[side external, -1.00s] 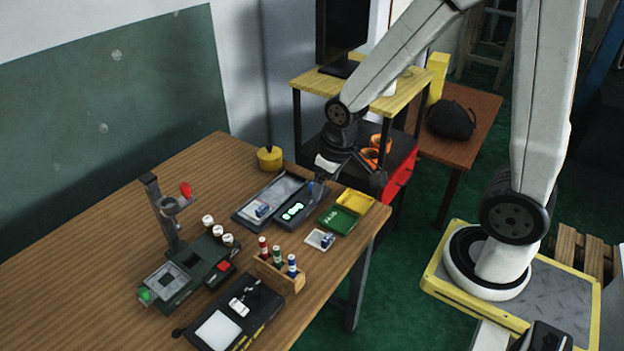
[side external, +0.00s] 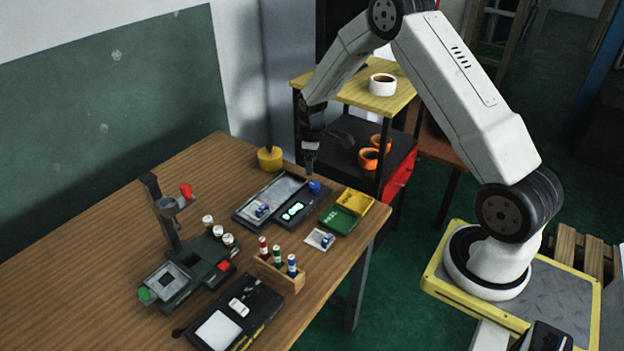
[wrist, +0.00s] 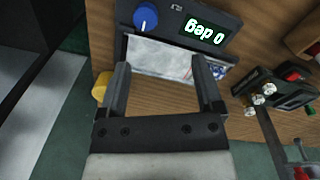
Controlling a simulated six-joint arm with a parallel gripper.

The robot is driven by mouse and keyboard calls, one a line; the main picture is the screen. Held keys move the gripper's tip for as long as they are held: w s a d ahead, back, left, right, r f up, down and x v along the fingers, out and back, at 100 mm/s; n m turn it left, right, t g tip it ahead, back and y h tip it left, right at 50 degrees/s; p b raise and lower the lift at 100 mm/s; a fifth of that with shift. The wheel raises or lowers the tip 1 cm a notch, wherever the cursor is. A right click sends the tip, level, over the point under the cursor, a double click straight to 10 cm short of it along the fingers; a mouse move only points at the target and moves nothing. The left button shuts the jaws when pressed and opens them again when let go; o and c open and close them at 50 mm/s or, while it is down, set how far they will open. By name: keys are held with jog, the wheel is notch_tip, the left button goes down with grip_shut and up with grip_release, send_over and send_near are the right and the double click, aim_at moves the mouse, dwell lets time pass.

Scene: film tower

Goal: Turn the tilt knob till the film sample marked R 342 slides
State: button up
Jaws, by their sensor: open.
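The tilt knob (side external: 314,187) is blue and sits at the far right corner of a dark tilt unit (side external: 240,217); it shows in the wrist view (wrist: 146,16) with a white pointer mark. The unit's lit display (wrist: 205,33) reads 0 deg, upside down in that view. A pale film sheet (wrist: 158,57) lies on the unit's flat plate, with a small blue and white block (side external: 262,210) on it. I cannot read any R 342 mark. My gripper (side external: 309,173) points down above the unit's far end, near the knob, open and empty.
A green tray (side external: 338,220) and a yellow tray (side external: 357,201) stand right of the unit. A second block (side external: 326,240) lies on a pale square in front. A yellow pot (side external: 269,157) stands behind. A rack of small bottles (side external: 278,274) and a dark stand (side external: 190,270) are nearer.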

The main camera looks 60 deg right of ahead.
aim_at(314, 184)
jog(key=shift+w+d+f, duration=0.15)
jog(key=shift+d+f, duration=0.35)
jog(key=shift+w+d+f, duration=0.15)
jog(key=shift+d+f, duration=0.3)
jog(key=shift+d, duration=0.05)
jog(key=shift+f, duration=3.9)
grip_shut()
